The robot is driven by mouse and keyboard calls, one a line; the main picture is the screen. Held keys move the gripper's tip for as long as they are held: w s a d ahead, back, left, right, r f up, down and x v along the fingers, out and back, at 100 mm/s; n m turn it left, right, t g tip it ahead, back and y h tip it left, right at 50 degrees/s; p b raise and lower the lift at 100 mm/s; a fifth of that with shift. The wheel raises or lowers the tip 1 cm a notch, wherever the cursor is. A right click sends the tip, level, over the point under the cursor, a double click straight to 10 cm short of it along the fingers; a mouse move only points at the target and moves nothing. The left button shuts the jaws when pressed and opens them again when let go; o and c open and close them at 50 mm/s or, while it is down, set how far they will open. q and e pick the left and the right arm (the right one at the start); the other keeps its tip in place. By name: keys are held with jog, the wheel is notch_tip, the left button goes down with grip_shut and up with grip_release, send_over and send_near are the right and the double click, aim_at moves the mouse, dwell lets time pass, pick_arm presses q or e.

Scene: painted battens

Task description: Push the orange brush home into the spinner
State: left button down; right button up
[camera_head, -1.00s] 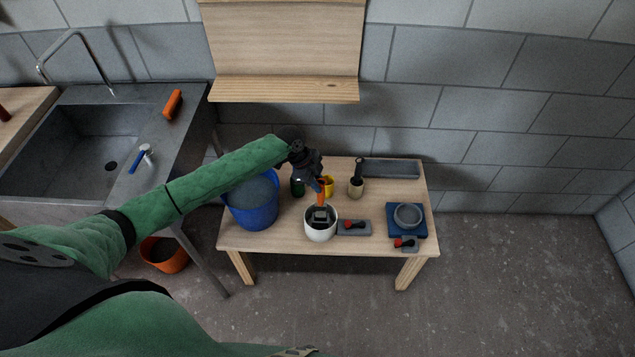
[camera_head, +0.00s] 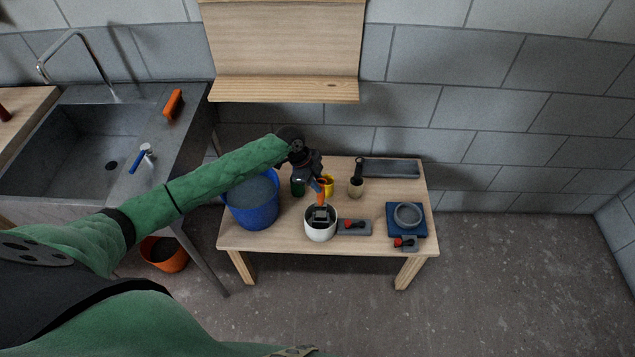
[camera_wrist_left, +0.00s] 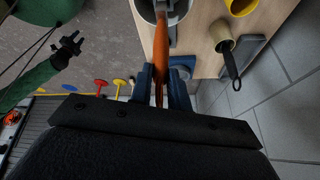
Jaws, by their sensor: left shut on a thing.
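My left gripper (camera_head: 317,184) is shut on the orange brush (camera_head: 321,198), above the white tub. In the left wrist view the brush's orange handle (camera_wrist_left: 160,50) runs between the blue fingers (camera_wrist_left: 161,85). The spinner (camera_head: 320,215) shows as a grey clamp-like part in the white round tub (camera_head: 320,234) with a dark inside. The brush's lower end meets or nearly meets it; how deep it sits cannot be told. My right gripper (camera_wrist_left: 70,45) shows in the left wrist view, empty and apparently open, away from the table.
A blue bucket (camera_head: 254,213) stands left of the tub. Behind are a yellow cup (camera_head: 328,186) and a round brush (camera_head: 356,186). A wooden shelf (camera_head: 285,90) hangs above.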

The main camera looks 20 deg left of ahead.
pick_arm(q)
jog(key=b, duration=0.4)
send_over(316, 204)
jog(key=shift+w+d+f, duration=0.1)
jog(key=shift+d+f, duration=0.05)
jog(key=shift+f, duration=1.65)
jog(key=shift+d+f, duration=0.1)
jog(key=shift+f, duration=1.7)
jog(key=c, duration=1.3)
grip_release()
jog(key=shift+o, duration=0.2)
jog(key=shift+r, duration=0.1)
jog(key=shift+a+r, duration=0.2)
jog(key=shift+r, duration=0.05)
jog(key=b+v, duration=0.2)
jog(key=v, duration=0.5)
